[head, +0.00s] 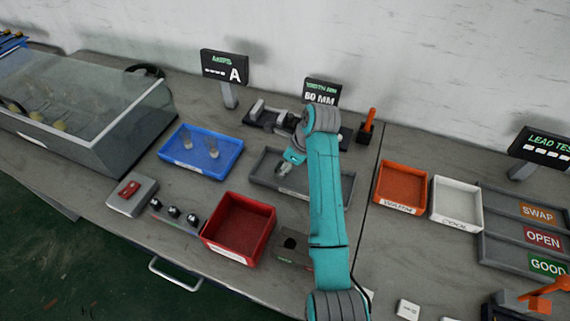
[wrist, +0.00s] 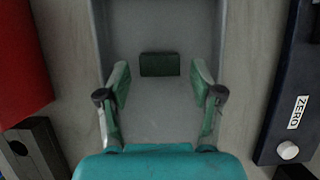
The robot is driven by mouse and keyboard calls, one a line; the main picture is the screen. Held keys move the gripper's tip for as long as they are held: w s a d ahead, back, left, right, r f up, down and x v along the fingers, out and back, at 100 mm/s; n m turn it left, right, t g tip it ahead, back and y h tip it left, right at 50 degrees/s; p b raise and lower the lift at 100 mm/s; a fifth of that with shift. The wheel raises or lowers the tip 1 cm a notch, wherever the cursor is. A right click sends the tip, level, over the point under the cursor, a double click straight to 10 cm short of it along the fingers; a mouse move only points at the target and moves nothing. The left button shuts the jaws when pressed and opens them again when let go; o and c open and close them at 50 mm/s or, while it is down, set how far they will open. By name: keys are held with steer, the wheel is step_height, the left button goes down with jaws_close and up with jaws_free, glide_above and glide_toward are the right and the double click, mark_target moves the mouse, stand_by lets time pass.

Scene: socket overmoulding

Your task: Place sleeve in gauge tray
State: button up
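Two clear, upright cylinders, which look like sleeves (head: 187,143), stand in the blue tray (head: 172,161) at the left in the head view. A long grey tray (head: 262,178), which may be the gauge tray, lies under my arm in the middle, partly hidden by it. My gripper (head: 284,169) is over this tray. In the wrist view my gripper (wrist: 160,74) is open, its fingers wide apart with nothing held between them. The grey tray (wrist: 160,110) fills the middle there. A dark green rectangular piece (wrist: 160,64) shows between the fingertips; I cannot tell what it is.
A red bin (head: 239,224) and a dark block with a hole (head: 291,243) stand in front of the grey tray. A dark gauge device (head: 268,116) stands behind it. Orange (head: 401,187) and white (head: 456,203) bins stand right. A glass-topped case (head: 90,115) stands left.

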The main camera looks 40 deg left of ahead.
steer(key=shift+r, duration=0.1)
steer(key=v, duration=0.7)
steer(key=shift+r, duration=0.3)
steer(key=shift+d, duration=0.15)
